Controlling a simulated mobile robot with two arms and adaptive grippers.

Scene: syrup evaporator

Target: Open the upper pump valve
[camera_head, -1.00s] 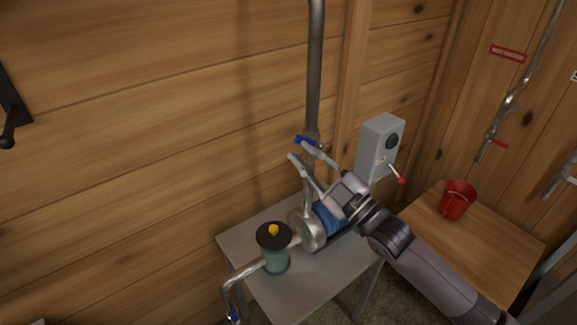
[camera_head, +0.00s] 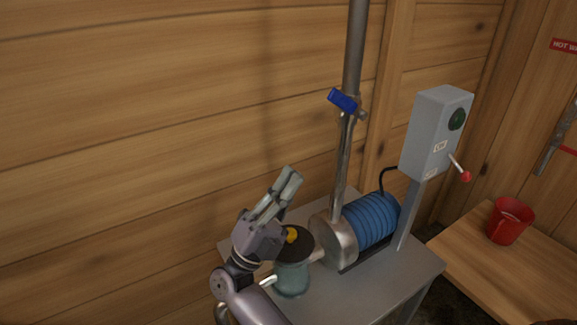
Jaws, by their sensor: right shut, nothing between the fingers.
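The upper pump valve has a blue handle (camera_head: 342,101) on the vertical metal pipe (camera_head: 354,45) above the pump. The handle lies slanted across the pipe. My right gripper (camera_head: 291,174) is left of the pipe and lower than the handle, clear of both in the picture. Its fingers are together, point up and to the right, and hold nothing. The pump has a round metal head (camera_head: 334,240) and a blue ribbed motor (camera_head: 371,219). My left gripper is not in view.
A grey switch box (camera_head: 430,130) with a red-tipped lever stands right of the pipe. A red bucket (camera_head: 508,222) sits on a wooden table at right.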

